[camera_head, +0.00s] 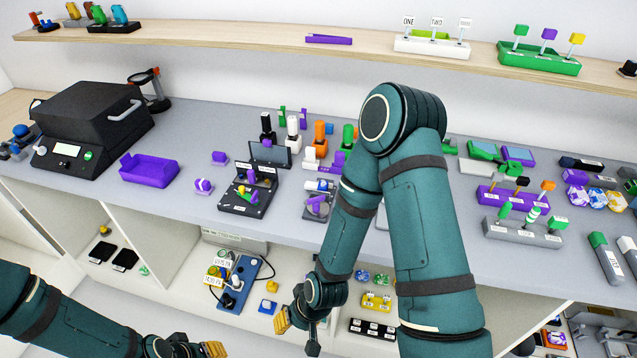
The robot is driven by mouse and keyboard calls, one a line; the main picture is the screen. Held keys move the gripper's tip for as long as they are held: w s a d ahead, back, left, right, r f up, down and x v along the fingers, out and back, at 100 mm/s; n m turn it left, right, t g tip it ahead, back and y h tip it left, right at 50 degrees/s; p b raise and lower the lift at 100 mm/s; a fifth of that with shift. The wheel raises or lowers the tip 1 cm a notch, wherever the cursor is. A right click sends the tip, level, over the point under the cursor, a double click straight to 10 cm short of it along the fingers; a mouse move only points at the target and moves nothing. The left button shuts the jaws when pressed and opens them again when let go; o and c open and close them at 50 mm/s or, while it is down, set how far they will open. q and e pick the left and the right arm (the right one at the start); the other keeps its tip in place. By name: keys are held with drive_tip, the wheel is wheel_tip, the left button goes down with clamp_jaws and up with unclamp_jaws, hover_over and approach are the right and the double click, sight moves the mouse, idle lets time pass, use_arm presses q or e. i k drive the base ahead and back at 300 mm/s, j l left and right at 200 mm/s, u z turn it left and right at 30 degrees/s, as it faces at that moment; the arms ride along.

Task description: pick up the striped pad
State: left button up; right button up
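A small green-and-white striped piece (533,215) stands in a grey holder (521,235) on the right of the bench, between two green pieces. It is the only striped piece I can make out, and I cannot tell for sure that it is the striped pad. My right gripper (296,325) hangs low in front of the bench, far left of the grey holder; its finger opening is unclear. My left gripper (205,349) is at the bottom edge, partly cut off. Neither gripper touches the holder.
A purple holder (503,195) stands just behind the grey one. Large markers (605,259) lie to its right. My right arm crosses the bench and hides its middle. The lower shelf holds a blue device (238,284).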

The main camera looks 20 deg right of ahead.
sight(203, 186)
drive_tip(key=z, duration=0.55)
drive_tip(key=j+z, duration=0.2)
drive_tip(key=z, duration=0.2)
drive_tip(key=i+j+z, duration=0.1)
drive_tip(key=z, duration=0.25)
drive_tip(key=j+z, duration=0.4)
drive_tip(key=k+j+z, duration=0.1)
drive_tip(key=j+z, duration=0.15)
drive_tip(key=j, duration=0.15)
drive_tip(key=k+j+z, duration=0.15)
drive_tip(key=j+z, duration=0.15)
drive_tip(key=j, duration=0.1)
